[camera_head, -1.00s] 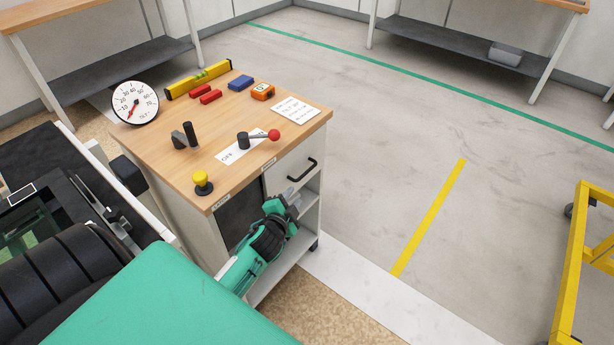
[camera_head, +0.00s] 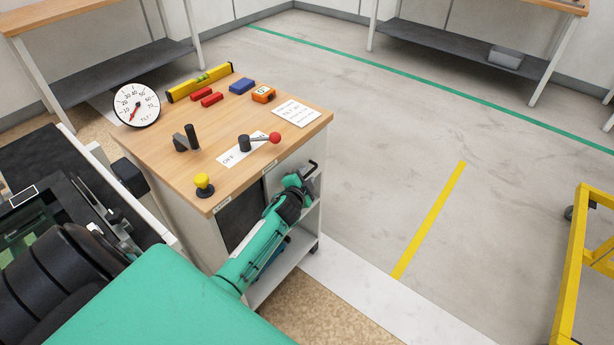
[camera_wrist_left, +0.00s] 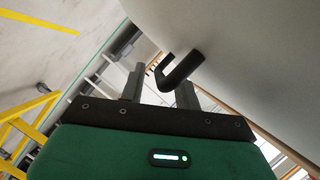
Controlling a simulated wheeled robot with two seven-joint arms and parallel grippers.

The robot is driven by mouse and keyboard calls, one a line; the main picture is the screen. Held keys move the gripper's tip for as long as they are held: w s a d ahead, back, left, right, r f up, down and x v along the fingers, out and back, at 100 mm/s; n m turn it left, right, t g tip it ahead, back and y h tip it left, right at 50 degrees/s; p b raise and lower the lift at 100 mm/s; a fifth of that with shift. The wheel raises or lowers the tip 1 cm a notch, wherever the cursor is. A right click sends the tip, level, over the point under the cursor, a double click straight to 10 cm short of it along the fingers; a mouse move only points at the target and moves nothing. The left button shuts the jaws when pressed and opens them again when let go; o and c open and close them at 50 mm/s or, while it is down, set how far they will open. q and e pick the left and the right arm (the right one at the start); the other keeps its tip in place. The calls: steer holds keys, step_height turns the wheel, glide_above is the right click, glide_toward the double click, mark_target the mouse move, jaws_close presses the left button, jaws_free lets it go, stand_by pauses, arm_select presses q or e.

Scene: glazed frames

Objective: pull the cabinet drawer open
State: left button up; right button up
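The cabinet (camera_head: 180,213) is white with a wooden top, and its drawer looks closed. The white drawer front (camera_head: 283,172) is under the right part of the top and partly hidden by my left gripper (camera_head: 303,180). The dark bar handle (camera_head: 313,166) shows just beyond the gripper. In the left wrist view, the handle (camera_wrist_left: 180,70) sticks out from the pale drawer front (camera_wrist_left: 240,50). My left gripper (camera_wrist_left: 160,88) is open there, with the handle's end appearing between its two fingers; I cannot tell if they touch. My right gripper is not in view.
The cabinet top holds a lever with a red knob (camera_head: 274,138), a yellow button (camera_head: 203,181), a dial gauge (camera_head: 136,104) and a yellow level (camera_head: 199,82). A yellow frame (camera_head: 567,270) stands at the right. The floor right of the cabinet is clear.

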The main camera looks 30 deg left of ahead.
arm_select(q)
steer(key=shift+w+a, duration=0.1)
steer(key=shift+w, duration=0.15)
jaws_close()
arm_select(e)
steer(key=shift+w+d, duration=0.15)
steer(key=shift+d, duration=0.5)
arm_select(q)
steer(key=shift+f, duration=0.1)
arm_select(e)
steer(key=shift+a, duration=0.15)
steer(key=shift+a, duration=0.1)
